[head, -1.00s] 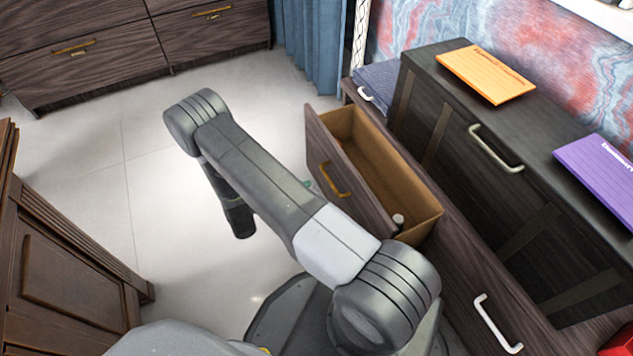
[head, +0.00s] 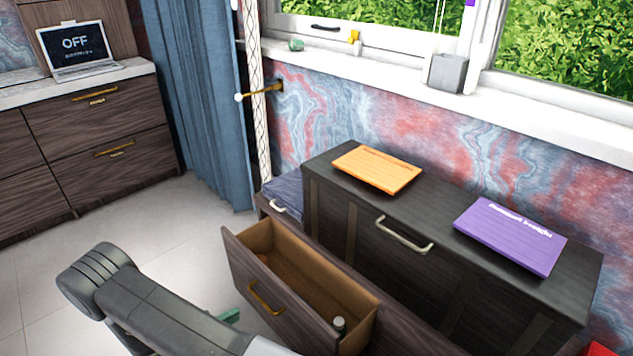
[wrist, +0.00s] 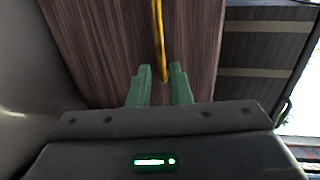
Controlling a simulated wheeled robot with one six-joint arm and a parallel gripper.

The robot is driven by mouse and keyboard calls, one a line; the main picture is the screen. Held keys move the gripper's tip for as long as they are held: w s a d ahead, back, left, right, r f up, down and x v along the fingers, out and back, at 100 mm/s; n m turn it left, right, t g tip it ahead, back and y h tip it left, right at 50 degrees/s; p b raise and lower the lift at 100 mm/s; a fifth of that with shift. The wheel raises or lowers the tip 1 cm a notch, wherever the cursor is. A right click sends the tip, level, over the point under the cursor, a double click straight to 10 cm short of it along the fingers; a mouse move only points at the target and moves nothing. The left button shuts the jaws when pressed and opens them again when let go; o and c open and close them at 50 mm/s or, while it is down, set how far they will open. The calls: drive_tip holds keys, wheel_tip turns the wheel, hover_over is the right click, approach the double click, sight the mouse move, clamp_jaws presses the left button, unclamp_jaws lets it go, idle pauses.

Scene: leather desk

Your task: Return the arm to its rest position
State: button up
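My arm (head: 165,305) reaches in from the bottom of the head view, its lower part cut off by the frame. In the wrist view the two green fingers of my gripper (wrist: 160,88) stand apart with a gap between them. In the head view only a bit of green finger (head: 230,316) shows beside the open drawer's front. The drawer (head: 262,290) is pulled out, with a gold handle (head: 265,298). In the wrist view the handle (wrist: 158,40) runs down toward the gap; I cannot tell whether it touches the fingers.
A small bottle (head: 339,326) stands inside the drawer's near end. A dark cabinet (head: 330,207) behind it carries an orange pad (head: 377,169) and a purple pad (head: 511,235). A laptop (head: 77,47) sits on the left counter. Floor (head: 180,225) is open at left.

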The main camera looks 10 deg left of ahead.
sight(259, 301)
drive_tip(key=b+x, duration=0.2)
drive_tip(key=x, duration=0.9)
drive_tip(key=shift+r, duration=0.1)
